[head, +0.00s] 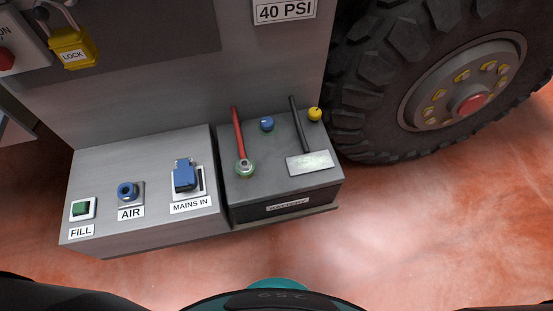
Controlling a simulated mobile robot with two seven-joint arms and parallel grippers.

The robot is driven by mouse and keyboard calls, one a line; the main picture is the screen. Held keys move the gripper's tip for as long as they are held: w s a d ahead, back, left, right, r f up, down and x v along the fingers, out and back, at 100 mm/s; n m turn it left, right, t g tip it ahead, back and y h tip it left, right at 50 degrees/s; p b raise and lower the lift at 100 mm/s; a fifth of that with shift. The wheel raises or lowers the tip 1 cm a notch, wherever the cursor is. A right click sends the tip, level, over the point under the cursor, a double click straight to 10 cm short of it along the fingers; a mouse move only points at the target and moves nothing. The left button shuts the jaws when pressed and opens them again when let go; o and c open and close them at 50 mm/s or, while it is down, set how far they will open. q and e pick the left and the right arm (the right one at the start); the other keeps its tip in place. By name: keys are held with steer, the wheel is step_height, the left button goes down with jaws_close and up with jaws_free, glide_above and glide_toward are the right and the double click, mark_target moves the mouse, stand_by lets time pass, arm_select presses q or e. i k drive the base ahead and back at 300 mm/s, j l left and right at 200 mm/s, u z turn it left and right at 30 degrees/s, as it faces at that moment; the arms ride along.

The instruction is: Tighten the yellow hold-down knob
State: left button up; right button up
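The yellow hold-down knob (315,114) is a small round knob at the back right corner of the battery (262,187), beside the truck's big tyre. A black bar (300,126) stands just left of it. A blue knob (267,124) sits further left at the back of the battery top. I cannot tell how far the yellow knob is screwed down. Neither of my grippers is in view, and nothing touches the knob.
The tyre (388,85) rises close on the right. A grey panel box (145,165) with sockets stands left. The floor (430,220) in front is clear.

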mark_target(315, 113)
steer(key=u, duration=0.35)
steer(key=i+l+u, duration=0.2)
steer(key=l+u, duration=0.7)
steer(key=l, duration=0.2)
steer(key=l+u, duration=0.45)
steer(key=l, duration=0.2)
steer(key=i, duration=0.05)
